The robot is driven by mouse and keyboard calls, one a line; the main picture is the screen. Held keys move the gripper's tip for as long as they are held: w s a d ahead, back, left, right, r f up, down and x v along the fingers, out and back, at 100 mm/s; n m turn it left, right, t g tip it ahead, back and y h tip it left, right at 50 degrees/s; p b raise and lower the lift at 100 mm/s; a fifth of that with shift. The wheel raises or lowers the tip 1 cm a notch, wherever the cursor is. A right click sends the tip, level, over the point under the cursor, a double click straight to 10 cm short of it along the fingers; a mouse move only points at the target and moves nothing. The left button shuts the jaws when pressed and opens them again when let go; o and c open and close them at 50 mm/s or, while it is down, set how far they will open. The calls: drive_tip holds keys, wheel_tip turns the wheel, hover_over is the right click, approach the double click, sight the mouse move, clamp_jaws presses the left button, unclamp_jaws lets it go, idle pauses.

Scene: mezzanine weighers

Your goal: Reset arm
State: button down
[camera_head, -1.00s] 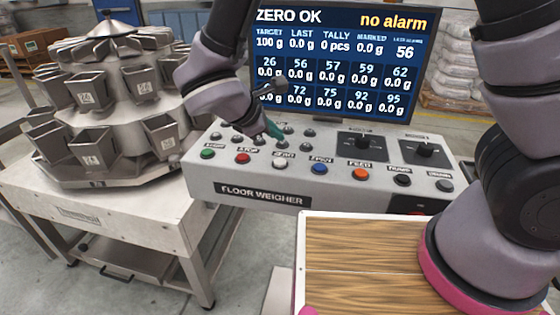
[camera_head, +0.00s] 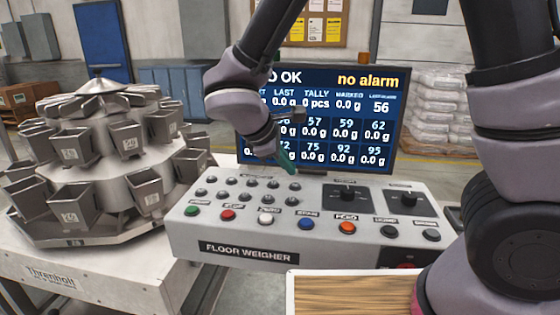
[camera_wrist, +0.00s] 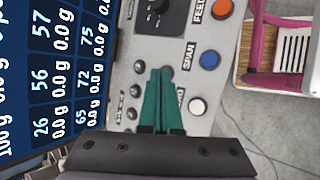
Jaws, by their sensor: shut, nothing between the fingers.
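My gripper (camera_head: 288,163) is above the back part of the floor weigher's control panel (camera_head: 190,240), in front of the screen (camera_head: 385,125). Its green fingers are together and empty. In the wrist view the shut gripper (camera_wrist: 164,72) points over the panel (camera_wrist: 205,125). In the head view, the fingertips show just above the back row of small dark buttons and appear clear of them. The screen reads "no alarm"; the left part of its heading is hidden by my arm.
A multi-head weigher (camera_head: 110,190) with numbered metal buckets stands at the left. Coloured buttons, including a blue one (camera_head: 306,224), and two dark knobs line the panel. A wooden-topped surface (camera_head: 350,295) lies in front. White sacks (camera_head: 435,110) are stacked behind.

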drive_tip(key=s+d+r+m+y, duration=0.2)
drive_tip(key=d+r+m+y, duration=0.1)
drive_tip(key=d+r+m, duration=0.7)
drive_tip(key=s+d+r+m+t+y, duration=0.1)
drive_tip(key=d+r+m+y, duration=0.3)
drive_tip(key=d+r+m, duration=0.6)
drive_tip(key=shift+s+d+m+t, duration=0.3)
drive_tip(key=shift+s+d, duration=0.4)
drive_tip(key=shift+d, duration=1.55)
drive_tip(key=shift+r, duration=0.1)
